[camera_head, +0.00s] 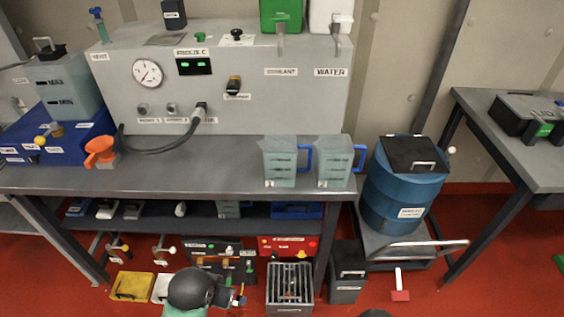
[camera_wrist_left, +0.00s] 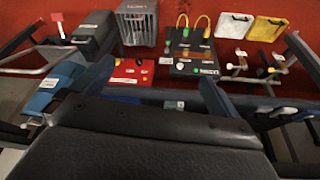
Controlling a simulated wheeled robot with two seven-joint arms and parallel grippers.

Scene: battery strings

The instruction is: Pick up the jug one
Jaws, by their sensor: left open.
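Two clear jugs with bluish content and blue handles stand upright side by side on the grey bench: the left jug (camera_head: 279,165) and the right jug (camera_head: 333,165). Part of my left arm shows low in front of the bench in the head view, well below the jugs. No jug shows in that view. My right gripper is out of view.
A blue drum (camera_head: 400,190) on a trolley stands to the right. Bench top between funnel and jugs is mostly clear. A crate (camera_head: 290,285) stands below.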

